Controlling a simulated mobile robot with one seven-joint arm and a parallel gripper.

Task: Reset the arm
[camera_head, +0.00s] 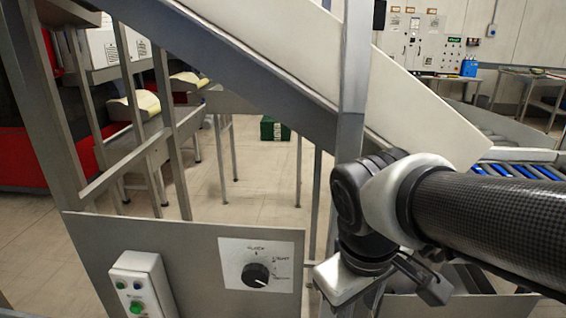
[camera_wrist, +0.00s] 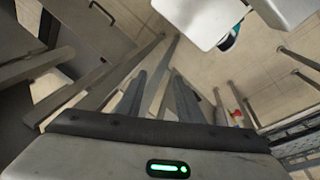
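My arm, dark and carbon-patterned with a white joint, reaches in from the right of the head view and bends down at a black wrist. My gripper (camera_head: 405,294) hangs low there, in front of the grey machine frame and just right of its control panel (camera_head: 205,265). In the wrist view my gripper (camera_wrist: 158,98) shows two dark fingers standing apart. I see nothing held between them, only frame bars and floor beyond. The lower part of the gripper is partly hidden in the head view.
The panel has a black rotary knob (camera_head: 255,274) and a button box (camera_head: 142,285) with a green button. A grey upright post (camera_head: 352,110) stands close behind my wrist. A sloping chute (camera_head: 400,95) crosses above. A roller conveyor (camera_head: 520,170) lies right; a green crate (camera_head: 274,129) sits on the floor.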

